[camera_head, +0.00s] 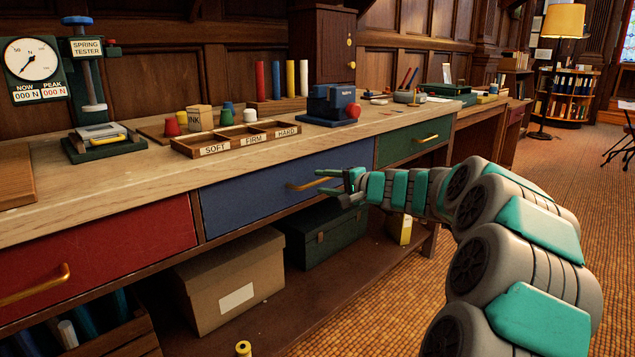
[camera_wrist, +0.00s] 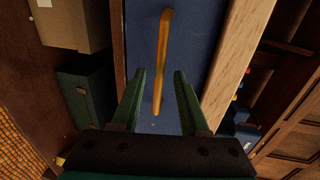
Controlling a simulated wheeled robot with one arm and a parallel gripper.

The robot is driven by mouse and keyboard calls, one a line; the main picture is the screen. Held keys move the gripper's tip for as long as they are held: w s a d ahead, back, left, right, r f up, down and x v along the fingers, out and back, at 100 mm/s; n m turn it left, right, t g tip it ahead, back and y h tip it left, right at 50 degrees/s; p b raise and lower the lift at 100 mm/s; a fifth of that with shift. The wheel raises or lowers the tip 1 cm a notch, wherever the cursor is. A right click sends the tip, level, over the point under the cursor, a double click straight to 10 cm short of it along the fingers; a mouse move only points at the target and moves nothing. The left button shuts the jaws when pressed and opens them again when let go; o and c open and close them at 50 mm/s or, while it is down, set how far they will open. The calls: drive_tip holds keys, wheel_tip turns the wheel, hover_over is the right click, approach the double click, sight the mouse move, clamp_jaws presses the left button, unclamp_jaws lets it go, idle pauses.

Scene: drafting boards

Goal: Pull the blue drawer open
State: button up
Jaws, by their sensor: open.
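The blue drawer (camera_head: 270,190) is in the middle of the wooden bench's front and looks closed. Its brass bar handle (camera_head: 308,184) is on the right part of its face. My gripper (camera_head: 336,183) is at the right end of this handle, with its fingers pointing left. In the wrist view, the blue drawer front (camera_wrist: 200,40) fills the middle, and the handle (camera_wrist: 162,60) runs up the picture. My gripper (camera_wrist: 160,82) is open there, and the lower end of the handle shows between its two green fingers. I cannot tell whether the fingers touch it.
A red drawer (camera_head: 100,240) is to the left and a green drawer (camera_head: 415,140) to the right. The benchtop (camera_head: 130,180) overhangs just above, holding a sorting tray (camera_head: 205,151). A cardboard box (camera_head: 228,280) and dark green box (camera_head: 325,235) stand on the shelf below.

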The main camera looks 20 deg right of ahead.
drive_tip(key=shift+x, duration=1.35)
drive_tip(key=shift+c, duration=0.3)
clamp_jaws()
